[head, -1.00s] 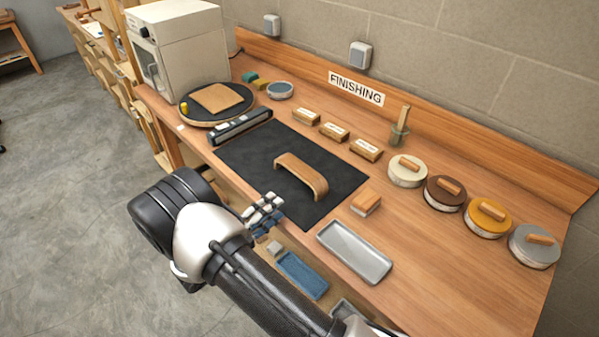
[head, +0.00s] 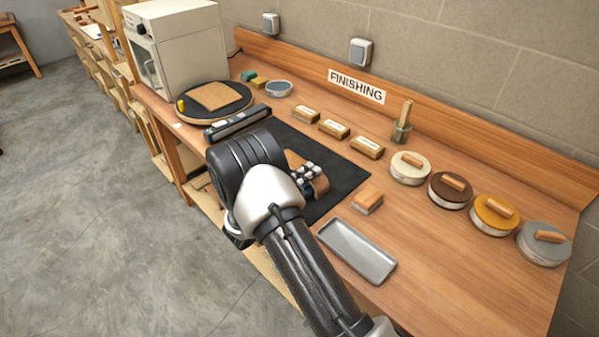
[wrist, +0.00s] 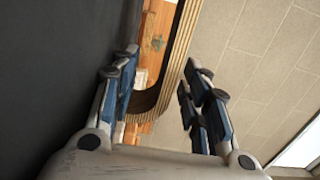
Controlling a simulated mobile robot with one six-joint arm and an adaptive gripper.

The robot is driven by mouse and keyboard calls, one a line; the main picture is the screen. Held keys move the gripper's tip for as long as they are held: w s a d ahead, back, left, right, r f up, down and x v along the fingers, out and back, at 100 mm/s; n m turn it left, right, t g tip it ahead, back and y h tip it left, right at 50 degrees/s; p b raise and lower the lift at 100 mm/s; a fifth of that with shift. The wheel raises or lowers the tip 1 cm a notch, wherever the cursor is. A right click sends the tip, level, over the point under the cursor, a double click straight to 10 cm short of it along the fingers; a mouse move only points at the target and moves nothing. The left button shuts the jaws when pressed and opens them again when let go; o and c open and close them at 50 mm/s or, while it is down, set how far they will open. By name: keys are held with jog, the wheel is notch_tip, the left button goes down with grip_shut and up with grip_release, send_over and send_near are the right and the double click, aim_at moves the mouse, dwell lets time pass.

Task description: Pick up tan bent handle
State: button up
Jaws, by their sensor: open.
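The tan bent handle (head: 320,186) stands on the black mat (head: 346,172) and is partly hidden behind my gripper (head: 308,173) in the head view. In the wrist view the handle (wrist: 174,68) shows its striped laminated edge and a curved bend. It runs between the two finger sets of my gripper (wrist: 162,92) in the picture, nearer the left fingers. My gripper is open, with space between the handle and the right fingers. Whether any finger touches the handle cannot be told.
A grey tray (head: 357,250) and a small tan-topped block (head: 368,199) lie right of the mat. A dark bar-shaped tool (head: 237,124) and a round turntable (head: 240,105) are left. Several lidded tins, such as the cream one (head: 410,167), line the right side.

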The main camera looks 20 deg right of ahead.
jog(key=shift+w+d+r, duration=0.1)
jog(key=shift+w+d, duration=0.2)
jog(key=shift+d, duration=0.3)
jog(key=shift+c, duration=0.3)
jog(key=c, duration=0.9)
notch_tip(320, 180, up, 20)
jog(key=p, duration=0.6)
jog(key=shift+p, duration=0.4)
grip_shut()
